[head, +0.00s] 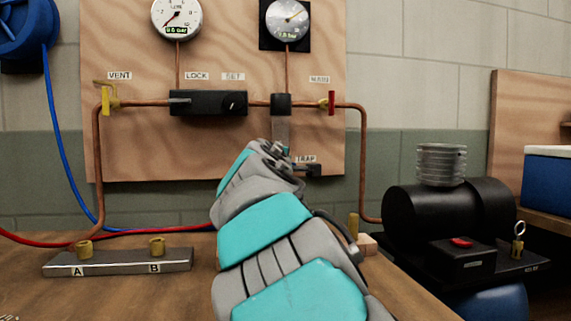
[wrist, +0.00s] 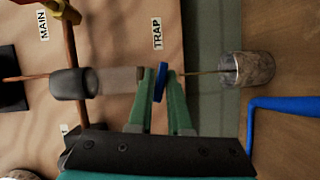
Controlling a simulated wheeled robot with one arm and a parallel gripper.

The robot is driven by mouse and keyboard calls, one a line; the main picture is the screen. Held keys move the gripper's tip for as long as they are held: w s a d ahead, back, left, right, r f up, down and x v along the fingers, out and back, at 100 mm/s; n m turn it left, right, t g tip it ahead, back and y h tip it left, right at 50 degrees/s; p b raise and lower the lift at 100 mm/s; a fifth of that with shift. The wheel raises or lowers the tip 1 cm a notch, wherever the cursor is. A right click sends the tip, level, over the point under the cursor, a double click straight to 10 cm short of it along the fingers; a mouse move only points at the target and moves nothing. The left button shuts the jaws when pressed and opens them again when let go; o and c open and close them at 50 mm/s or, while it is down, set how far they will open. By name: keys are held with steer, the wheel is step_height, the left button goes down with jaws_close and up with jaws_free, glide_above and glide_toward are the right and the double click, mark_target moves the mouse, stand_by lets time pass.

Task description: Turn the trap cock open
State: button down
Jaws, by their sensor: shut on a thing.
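The trap is a clear bowl (wrist: 115,80) under a dark head (wrist: 70,82). The dark head also shows in the head view (head: 281,104), below the right gauge. The blue trap cock handle (wrist: 160,84) is at the lower end of the bowl, beside the TRAP label (wrist: 157,33). My gripper (wrist: 161,72) has its two green fingers on either side of the blue handle, shut on it. In the head view my arm hides the cock and most of the gripper. How far the cock is turned is hard to tell.
A glass jar (wrist: 247,70) sits in line with the cock, with a thin stream or tube between them. A blue hose (wrist: 285,103) lies nearby. The red MAIN handle (head: 332,102) and copper pipe are close. A black compressor (head: 440,208) stands right.

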steer(key=shift+a, duration=0.1)
stand_by(0.4)
steer(key=c, duration=0.9)
jaws_free()
steer(key=shift+s, duration=0.1)
steer(key=shift+s+a+r+b, duration=0.1)
steer(key=shift+s+a+b, duration=0.1)
steer(key=shift+s, duration=1.7)
steer(key=shift+s+a+r+b, duration=0.1)
steer(key=shift+s+a, duration=0.1)
steer(key=shift+s, duration=1.7)
